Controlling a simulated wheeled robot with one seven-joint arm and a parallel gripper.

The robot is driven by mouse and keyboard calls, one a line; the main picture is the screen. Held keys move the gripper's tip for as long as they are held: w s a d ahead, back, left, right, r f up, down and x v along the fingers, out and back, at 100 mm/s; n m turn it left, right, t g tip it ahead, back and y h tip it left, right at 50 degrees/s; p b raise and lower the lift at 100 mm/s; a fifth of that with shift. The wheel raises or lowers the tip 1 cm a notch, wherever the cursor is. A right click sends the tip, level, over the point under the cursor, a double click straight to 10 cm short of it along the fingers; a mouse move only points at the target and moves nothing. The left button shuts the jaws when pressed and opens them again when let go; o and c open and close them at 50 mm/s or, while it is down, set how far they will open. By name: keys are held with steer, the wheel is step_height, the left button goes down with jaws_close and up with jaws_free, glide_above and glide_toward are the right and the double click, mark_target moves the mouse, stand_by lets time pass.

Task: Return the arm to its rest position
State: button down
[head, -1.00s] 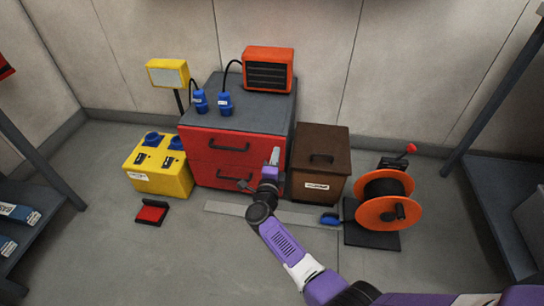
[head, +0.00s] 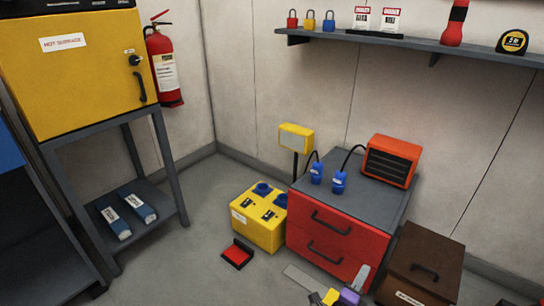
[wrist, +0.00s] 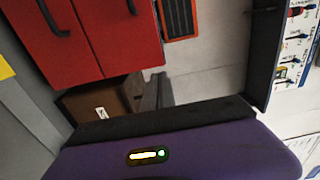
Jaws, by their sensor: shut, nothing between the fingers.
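My gripper (head: 361,277) shows at the bottom edge of the head view, in front of the red drawer cabinet's lower right. Its light fingers are shut with nothing between them, and a purple part sits just below. Most of my arm is out of the head view. In the wrist view, a purple housing with a small lit indicator fills the bottom.
The red cabinet (head: 335,239) carries an orange heater (head: 391,161) and blue plugs. A brown box (head: 424,262) stands to its right, a yellow socket box (head: 258,218) to its left. A yellow oven (head: 85,75) stands on a stand at left. Floor (head: 190,265) is clear at lower left.

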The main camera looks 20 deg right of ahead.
steer(key=w+a+r+n+t+y, duration=0.2)
steer(key=w+a+r+n+t, duration=0.1)
steer(key=a+r+n+t, duration=0.4)
steer(key=s+a+r+n+t+y, duration=0.2)
steer(key=s+r+n+y, duration=0.2)
steer(key=s+n, duration=0.15)
steer(key=s+a+r+n+g+y, duration=0.25)
steer(key=s+n, duration=0.25)
steer(key=s, duration=0.6)
steer(key=s+a+r+n+g+y, duration=0.1)
steer(key=s+a+r+n+y, duration=0.4)
steer(key=s, duration=0.6)
steer(key=s+a+n+g+y, duration=0.1)
steer(key=s+a+n, duration=0.2)
steer(key=s+n, duration=0.55)
steer(key=s+r+m+p, duration=0.2)
steer(key=s+r+p, duration=0.1)
steer(key=r+p, duration=2.8)
steer(key=shift+d, duration=0.15)
